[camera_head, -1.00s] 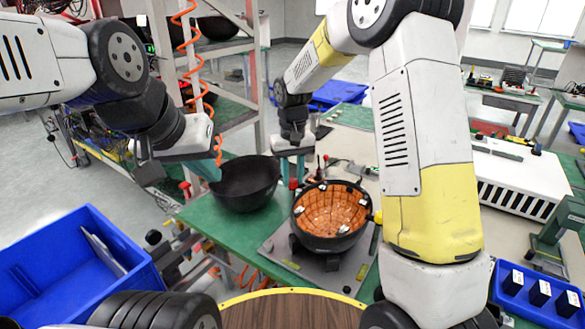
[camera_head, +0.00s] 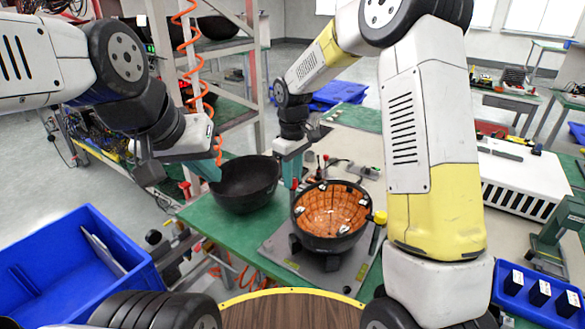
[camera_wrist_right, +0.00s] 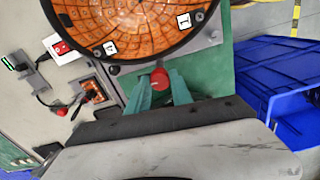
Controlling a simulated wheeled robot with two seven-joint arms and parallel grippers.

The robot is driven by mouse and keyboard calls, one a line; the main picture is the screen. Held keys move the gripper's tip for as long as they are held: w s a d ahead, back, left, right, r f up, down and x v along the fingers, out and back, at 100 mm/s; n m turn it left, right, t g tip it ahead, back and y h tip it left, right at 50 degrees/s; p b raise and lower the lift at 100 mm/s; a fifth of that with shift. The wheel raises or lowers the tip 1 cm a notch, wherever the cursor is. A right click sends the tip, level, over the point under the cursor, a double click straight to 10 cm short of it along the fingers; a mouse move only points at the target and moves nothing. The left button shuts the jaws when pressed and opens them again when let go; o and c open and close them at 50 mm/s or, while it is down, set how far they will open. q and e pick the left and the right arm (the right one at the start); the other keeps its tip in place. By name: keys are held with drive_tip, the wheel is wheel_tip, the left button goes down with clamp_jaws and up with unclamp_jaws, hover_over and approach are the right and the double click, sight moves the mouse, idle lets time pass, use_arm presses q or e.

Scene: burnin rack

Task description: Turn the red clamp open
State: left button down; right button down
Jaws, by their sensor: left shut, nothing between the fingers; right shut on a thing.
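The red clamp shows as a round red knob (camera_wrist_right: 160,78) in the right wrist view, at the edge of the plate under the orange-lined bowl. My right gripper (camera_wrist_right: 158,90) has its teal fingers on either side of it and is shut on it. In the head view my right gripper (camera_head: 296,172) is at the far left side of the bowl, and its fingertips are partly hidden. My left gripper (camera_head: 207,168) is shut and empty, above the left edge of the plain black bowl.
The plain black bowl (camera_head: 246,186) stands on the green table (camera_head: 208,214). A blue bin (camera_head: 75,262) is at lower left.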

idle(0.3)
drive_tip(key=c, duration=1.1)
unclamp_jaws()
drive_tip(key=shift+c, duration=0.2)
drive_tip(key=shift+r, duration=0.1)
wheel_tip(320, 180, up, 7)
drive_tip(key=shift+r, duration=0.35)
